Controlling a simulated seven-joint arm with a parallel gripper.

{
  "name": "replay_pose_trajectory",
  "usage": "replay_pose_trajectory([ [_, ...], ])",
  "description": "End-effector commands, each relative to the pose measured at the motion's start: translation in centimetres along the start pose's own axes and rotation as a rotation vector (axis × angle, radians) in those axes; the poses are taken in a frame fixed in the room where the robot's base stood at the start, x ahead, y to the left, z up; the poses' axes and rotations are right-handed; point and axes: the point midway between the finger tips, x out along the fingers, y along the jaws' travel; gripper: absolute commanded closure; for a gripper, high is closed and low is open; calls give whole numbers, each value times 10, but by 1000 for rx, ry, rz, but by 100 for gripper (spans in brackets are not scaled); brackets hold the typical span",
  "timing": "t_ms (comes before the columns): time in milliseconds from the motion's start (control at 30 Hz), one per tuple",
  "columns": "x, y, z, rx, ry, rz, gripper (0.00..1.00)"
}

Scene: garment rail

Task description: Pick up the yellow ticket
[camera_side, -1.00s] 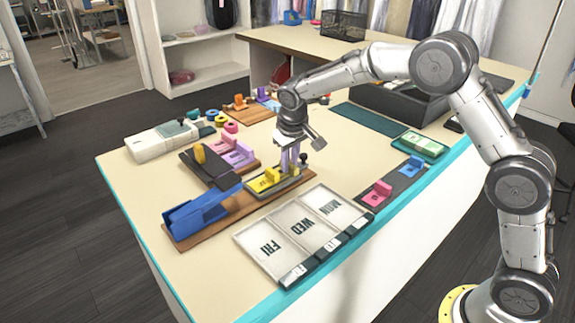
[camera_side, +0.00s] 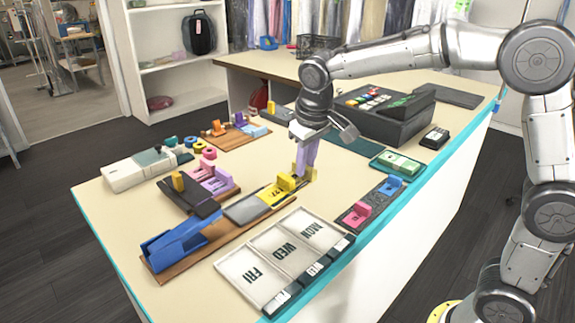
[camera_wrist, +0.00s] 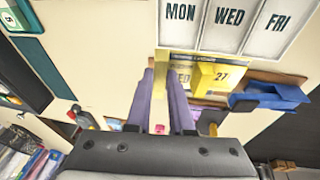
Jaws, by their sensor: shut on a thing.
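The yellow ticket (camera_side: 272,194) is a flat plate with a raised yellow block and dark print. In the wrist view the yellow ticket (camera_wrist: 208,74) reads "27", with "WED" beside it. My gripper (camera_side: 304,174) points down with its purple fingers at the ticket's right end. In the wrist view my gripper (camera_wrist: 163,72) has yellow between its fingertips, and it is shut on the ticket. The grey holder plate (camera_side: 243,210) lies bare to the left of the ticket. I cannot tell whether the ticket is clear of the board beneath.
A MON/WED/FRI tray (camera_side: 283,249) lies in front. A blue stapler-like block (camera_side: 180,240) is at the left. Pink and blue tickets (camera_side: 357,214) sit on a dark strip to the right. A black cash register (camera_side: 380,115) stands behind. Bare counter lies between.

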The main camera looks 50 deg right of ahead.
Motion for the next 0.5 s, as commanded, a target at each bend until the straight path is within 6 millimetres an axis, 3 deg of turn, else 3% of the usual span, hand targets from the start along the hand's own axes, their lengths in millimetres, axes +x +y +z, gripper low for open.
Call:
replay_pose_trajectory([
  [200, -15, 3, 17, 0, 1, -1, 100],
  [500, -31, 6, 17, 1, 1, -1, 100],
])
